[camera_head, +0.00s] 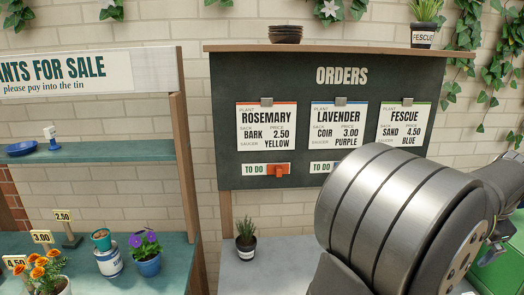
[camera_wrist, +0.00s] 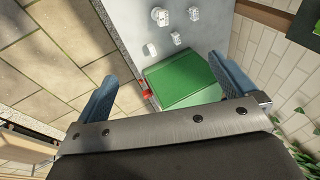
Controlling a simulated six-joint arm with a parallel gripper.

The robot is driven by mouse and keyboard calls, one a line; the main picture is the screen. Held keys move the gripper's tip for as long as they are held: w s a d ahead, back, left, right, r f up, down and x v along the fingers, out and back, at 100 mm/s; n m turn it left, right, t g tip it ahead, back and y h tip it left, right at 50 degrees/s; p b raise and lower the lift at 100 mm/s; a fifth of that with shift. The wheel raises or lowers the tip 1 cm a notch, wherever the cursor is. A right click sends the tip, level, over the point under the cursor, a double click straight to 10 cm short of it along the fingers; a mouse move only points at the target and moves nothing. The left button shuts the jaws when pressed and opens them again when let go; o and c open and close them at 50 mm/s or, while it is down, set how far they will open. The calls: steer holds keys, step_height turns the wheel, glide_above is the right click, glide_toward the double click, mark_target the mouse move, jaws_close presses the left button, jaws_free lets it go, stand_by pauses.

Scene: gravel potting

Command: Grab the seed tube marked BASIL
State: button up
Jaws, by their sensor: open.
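No tube with a readable BASIL mark shows in either view. In the wrist view my gripper (camera_wrist: 163,70) is open, its two blue fingers spread wide with nothing between them. Beyond the fingers lies a green box-shaped thing (camera_wrist: 185,78) on a grey surface. Several small pale, clear-looking things (camera_wrist: 160,17) stand beyond it; they are too small to identify, and no label on them can be read. In the head view my arm covers the lower right.
The orders board (camera_head: 316,120) hangs at the back with cards for rosemary, lavender and fescue. A potted plant (camera_head: 246,240) stands on the grey bench below. Flower pots (camera_head: 147,264) and price signs stand on the left stall. A small red thing (camera_wrist: 146,88) lies beside the green box.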

stand_by(0.3)
steer(key=c, duration=1.1)
steer(key=w+f+n+g+h, duration=0.1)
steer(key=w+f+n+g, duration=0.4)
steer(key=n, duration=1.2)
steer(key=w+f+n+h, duration=0.1)
steer(key=w+f+n, duration=0.75)
steer(key=n, duration=0.85)
steer(key=x, duration=1.8)
steer(key=shift+s+d+r, duration=0.1)
steer(key=shift+s+d, duration=0.1)
steer(key=shift+s, duration=0.1)
